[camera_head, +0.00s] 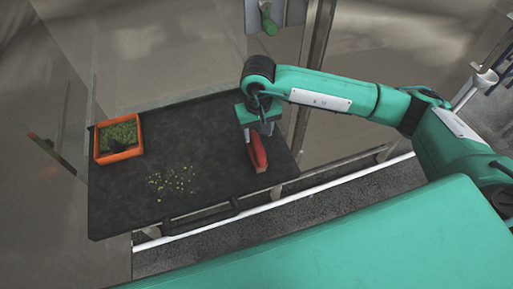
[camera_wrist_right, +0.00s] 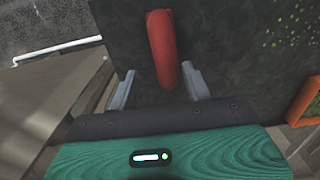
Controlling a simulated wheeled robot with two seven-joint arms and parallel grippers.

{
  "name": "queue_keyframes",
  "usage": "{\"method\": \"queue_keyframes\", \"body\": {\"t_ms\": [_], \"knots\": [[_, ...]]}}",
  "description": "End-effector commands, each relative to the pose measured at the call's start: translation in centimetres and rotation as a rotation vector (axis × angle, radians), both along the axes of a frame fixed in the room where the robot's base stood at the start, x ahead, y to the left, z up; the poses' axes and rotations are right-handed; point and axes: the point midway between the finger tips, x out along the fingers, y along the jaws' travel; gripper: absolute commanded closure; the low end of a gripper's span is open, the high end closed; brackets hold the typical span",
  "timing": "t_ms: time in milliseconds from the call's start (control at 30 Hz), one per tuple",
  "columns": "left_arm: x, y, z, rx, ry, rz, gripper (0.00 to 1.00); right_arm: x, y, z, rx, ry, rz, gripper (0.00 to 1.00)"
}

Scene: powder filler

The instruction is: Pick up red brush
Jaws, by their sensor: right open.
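The red brush (camera_head: 258,155) lies on the dark tabletop (camera_head: 200,130) near its right edge, with a lighter strip along its lower side. My right gripper (camera_head: 257,128) is over the far end of the brush, pointing down. In the right wrist view the red brush (camera_wrist_right: 162,50) runs up from between the two open fingers of the right gripper (camera_wrist_right: 160,88). Clear gaps show on both sides of the brush, so the fingers do not appear to touch it. My left gripper is in no view.
An orange bin (camera_head: 119,154) of green bits stands on the table's left side. Loose pale-green bits (camera_head: 172,182) are scattered near the table's middle. A black handle (camera_head: 200,217) runs along the front edge. A metal post (camera_head: 312,70) and panels stand behind.

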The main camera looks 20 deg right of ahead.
Motion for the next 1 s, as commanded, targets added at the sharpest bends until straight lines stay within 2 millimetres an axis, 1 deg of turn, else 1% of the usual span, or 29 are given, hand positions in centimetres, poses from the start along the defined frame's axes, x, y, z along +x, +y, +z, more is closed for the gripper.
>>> {"method": "queue_keyframes", "body": {"t_ms": [167,300,400,500,600,833,967,1000], "knots": [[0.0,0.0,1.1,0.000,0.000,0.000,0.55,-0.4,0.2,-0.7,0.001,0.003,0.001,0.51],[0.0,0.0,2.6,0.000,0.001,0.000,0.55,-0.9,0.6,-2.1,0.000,0.003,-0.001,0.51],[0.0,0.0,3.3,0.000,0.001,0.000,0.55,-1.1,0.7,-3.4,0.000,0.003,-0.002,0.51],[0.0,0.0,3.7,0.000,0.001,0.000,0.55,-1.1,0.8,-4.5,0.000,0.001,-0.001,0.51],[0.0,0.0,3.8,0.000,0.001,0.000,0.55,-1.0,0.8,-5.2,0.001,0.001,0.000,0.51],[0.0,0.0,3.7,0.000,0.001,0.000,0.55,-1.0,0.7,-5.3,0.001,-0.001,0.000,0.51],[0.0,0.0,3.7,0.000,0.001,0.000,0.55,-1.0,0.7,-5.3,0.001,-0.001,0.000,0.76],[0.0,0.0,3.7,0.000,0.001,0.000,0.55,-1.0,0.7,-5.3,0.001,-0.001,0.000,0.84]]}}
